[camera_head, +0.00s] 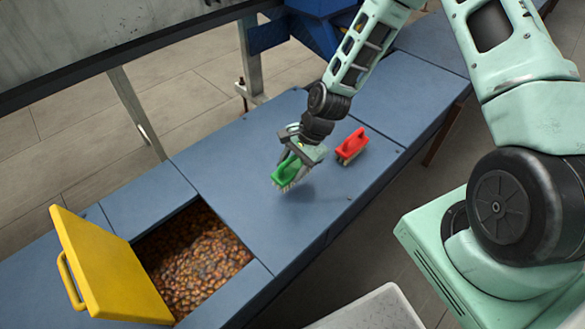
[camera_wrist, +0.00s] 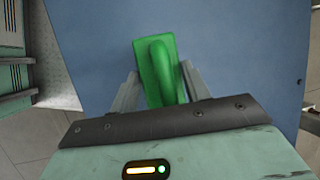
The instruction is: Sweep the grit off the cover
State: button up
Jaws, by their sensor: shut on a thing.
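My gripper (camera_head: 289,158) is shut on a green brush (camera_head: 287,172) with pale bristles pointing down. The brush seems to be held a little above the blue bench top (camera_head: 270,225), with a shadow beside it. In the wrist view the green brush (camera_wrist: 157,72) sits between the two fingers of my gripper (camera_wrist: 163,82). A yellow hinged lid (camera_head: 105,262) with a handle stands tilted open at the left. I cannot tell which surface is the cover. No grit is clear on the blue panels; only a tiny dark speck (camera_head: 348,197) shows.
A red brush (camera_head: 351,147) stands on the bench just right of my gripper. An open pit (camera_head: 195,255) full of amber-brown pieces lies between the yellow lid and the blue panels. A metal post (camera_head: 248,60) rises behind the bench. A pale tray (camera_head: 375,312) is at the bottom.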

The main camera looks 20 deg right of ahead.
aim_at(289, 160)
jog(key=shift+r+p, duration=1.6)
jog(key=shift+r, duration=0.5)
